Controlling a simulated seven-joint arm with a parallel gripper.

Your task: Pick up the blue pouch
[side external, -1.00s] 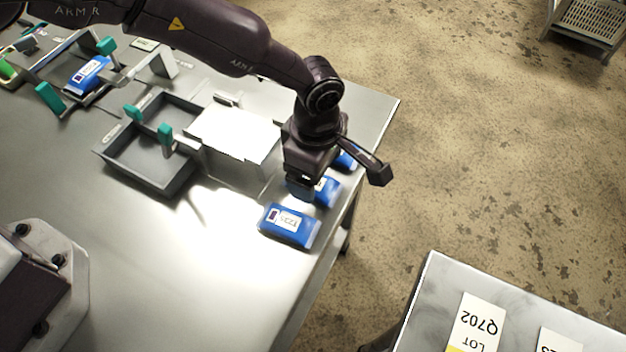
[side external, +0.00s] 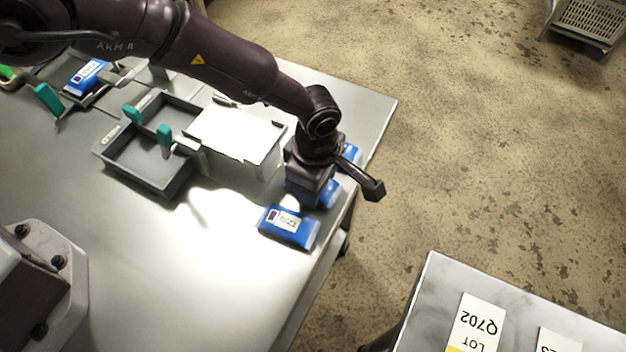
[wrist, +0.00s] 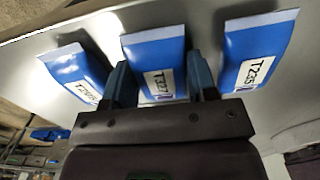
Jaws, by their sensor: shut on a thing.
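Three blue pouches with white labels lie in a row along the table's right edge. In the wrist view, the middle blue pouch (wrist: 155,52), its label seeming to read T327, is between the two fingers of my gripper (wrist: 161,82). My gripper, also in the side view (side external: 311,203), is shut on this pouch and hides most of it; a blue end (side external: 330,192) shows. The front pouch (side external: 289,227) lies free; it seems to be the right one in the wrist view (wrist: 258,50), labelled T235. The far pouch (side external: 351,152) is partly hidden behind my wrist.
A grey two-part tray (side external: 150,165) with teal-handled clips stands left of a white-topped block (side external: 235,134). Another blue pouch (side external: 86,75) lies in a fixture at the upper left. A second bench (side external: 430,300) with lot cards is at lower right.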

